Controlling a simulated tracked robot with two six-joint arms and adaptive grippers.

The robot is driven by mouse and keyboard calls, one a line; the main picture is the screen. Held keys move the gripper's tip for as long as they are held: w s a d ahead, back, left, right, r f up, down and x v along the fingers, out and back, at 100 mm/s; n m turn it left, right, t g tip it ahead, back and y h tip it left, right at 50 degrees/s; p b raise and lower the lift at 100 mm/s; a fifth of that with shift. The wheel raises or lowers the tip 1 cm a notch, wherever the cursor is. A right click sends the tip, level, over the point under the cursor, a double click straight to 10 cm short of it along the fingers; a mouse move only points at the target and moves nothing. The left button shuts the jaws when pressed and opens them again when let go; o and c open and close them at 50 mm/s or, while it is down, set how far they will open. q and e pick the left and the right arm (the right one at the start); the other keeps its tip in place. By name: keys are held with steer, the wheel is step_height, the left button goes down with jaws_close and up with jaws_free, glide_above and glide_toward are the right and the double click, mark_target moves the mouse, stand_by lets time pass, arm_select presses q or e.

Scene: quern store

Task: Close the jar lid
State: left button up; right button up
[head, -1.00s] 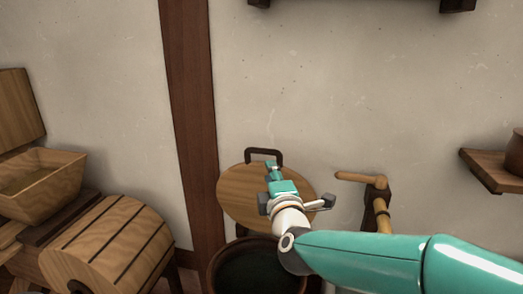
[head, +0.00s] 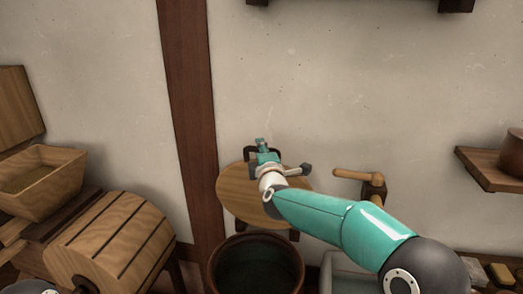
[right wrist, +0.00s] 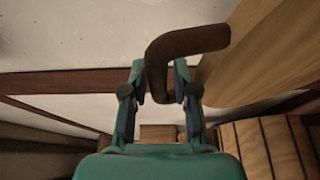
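The round wooden lid (head: 236,196) stands raised behind the dark round jar (head: 216,275), whose mouth is open. The lid's dark handle (head: 249,154) is at its top edge, partly hidden by my right gripper (head: 261,146). In the right wrist view the handle (right wrist: 188,42) bends down between the two fingers of the right gripper (right wrist: 160,72), which are apart with a narrow gap showing beside it. Part of the lid also shows there at upper right (right wrist: 262,55). My left gripper is not in view.
A wooden crank (head: 357,176) stands right of the lid. A wall shelf (head: 490,168) with a wooden vessel is at the right. A slatted wooden drum (head: 110,240) and a wooden trough (head: 42,182) stand at the left. A dark post (head: 188,120) runs up the wall behind.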

jaws_close()
steer(key=s+a+f+n+t+b, duration=0.1)
steer(key=s+f+b, duration=0.3)
steer(key=b, duration=0.5)
steer(key=s+a+f+n+t+y+b, duration=0.1)
steer(key=s+a+f+t+b, duration=0.2)
steer(key=s+b, duration=0.5)
steer(key=s+a+f+n+t+y+b, duration=0.1)
steer(key=s+f+b, duration=0.3)
steer(key=b, duration=0.7)
steer(key=shift+s+a+f+n+t, duration=0.35)
steer(key=shift+s+a+n+t, duration=0.15)
steer(key=shift+s, duration=0.6)
